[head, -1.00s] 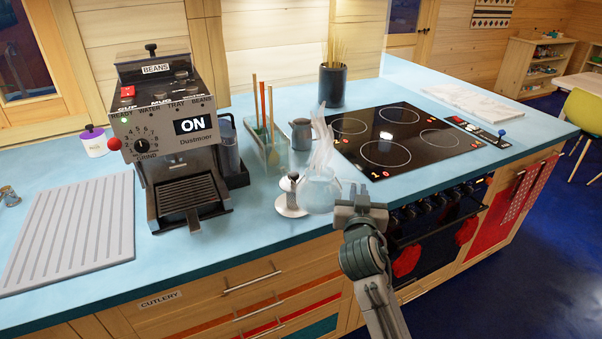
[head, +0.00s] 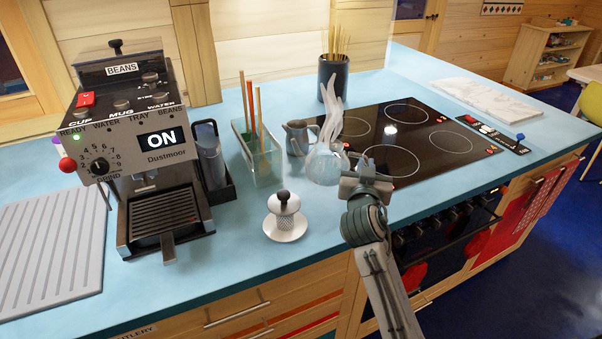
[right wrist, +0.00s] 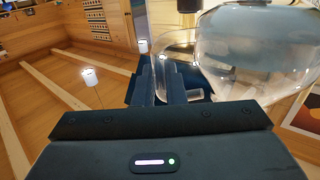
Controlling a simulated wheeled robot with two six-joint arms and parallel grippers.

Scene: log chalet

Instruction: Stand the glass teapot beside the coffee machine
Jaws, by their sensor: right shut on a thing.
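The glass teapot (head: 323,167) is clear and round, with pale wisps above it. It shows at the counter between the small grey jug and my right gripper, overlapping the hob's left edge in the head view. My right gripper (head: 362,178) is shut on its handle side. In the right wrist view the teapot's body (right wrist: 265,45) fills the upper right, beside the fingers (right wrist: 178,88). I cannot tell whether its base touches the counter. The coffee machine (head: 150,150) stands at the left, well apart from the teapot. My left gripper is not in view.
A black-knobbed metal infuser (head: 284,208) stands on a white saucer (head: 285,232) right of the coffee machine. A glass holder with sticks (head: 263,165), the grey jug (head: 298,137) and a dark pot of skewers (head: 333,80) stand behind. The black hob (head: 420,145) lies right.

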